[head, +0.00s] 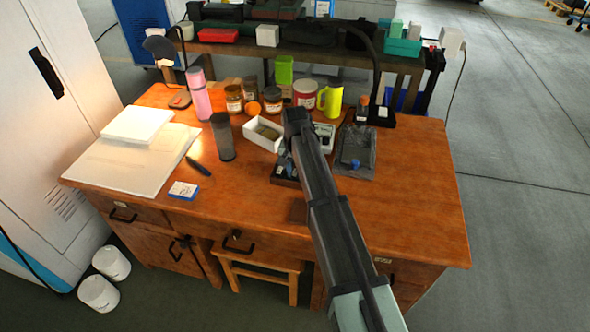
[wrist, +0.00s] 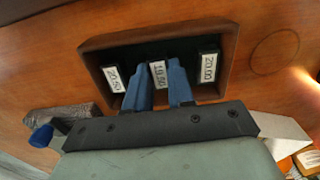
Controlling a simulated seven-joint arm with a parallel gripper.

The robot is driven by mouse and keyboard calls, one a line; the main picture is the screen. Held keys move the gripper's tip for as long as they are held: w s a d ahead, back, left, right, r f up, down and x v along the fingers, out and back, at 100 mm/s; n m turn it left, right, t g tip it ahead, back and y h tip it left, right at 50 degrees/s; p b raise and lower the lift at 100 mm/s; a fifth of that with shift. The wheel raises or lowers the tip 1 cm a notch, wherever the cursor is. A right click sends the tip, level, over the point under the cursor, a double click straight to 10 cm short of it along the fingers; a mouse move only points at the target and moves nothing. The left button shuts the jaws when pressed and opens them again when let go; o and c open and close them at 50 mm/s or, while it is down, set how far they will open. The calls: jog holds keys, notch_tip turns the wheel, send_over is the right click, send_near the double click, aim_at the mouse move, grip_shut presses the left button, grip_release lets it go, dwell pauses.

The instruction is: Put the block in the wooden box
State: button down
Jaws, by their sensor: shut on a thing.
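The wooden box (wrist: 229,60) is a shallow brown tray with a dark inside, seen in the wrist view; in the head view it (head: 284,182) is partly hidden behind my arm. My gripper (wrist: 161,82) has its blue fingers shut on a dark block (wrist: 158,72) with a white number label. This held block is at the middle of the box, between a block labelled 20.50 (wrist: 113,77) on the left and one labelled 20.00 (wrist: 209,67) on the right. Whether the held block touches the box floor cannot be told.
A white open box (head: 262,146) stands behind the wooden box. A dark tray (head: 357,140) with a blue item (head: 355,163) lies to the right. A dark cylinder (head: 222,137) stands to the left. Jars and a yellow mug (head: 331,99) line the back. The desk's right side is clear.

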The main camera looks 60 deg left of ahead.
aim_at(295, 172)
jog(key=shift+f, duration=0.1)
jog(key=c, duration=1)
grip_release()
notch_tip(295, 172, up, 12)
jog(key=shift+r, duration=0.15)
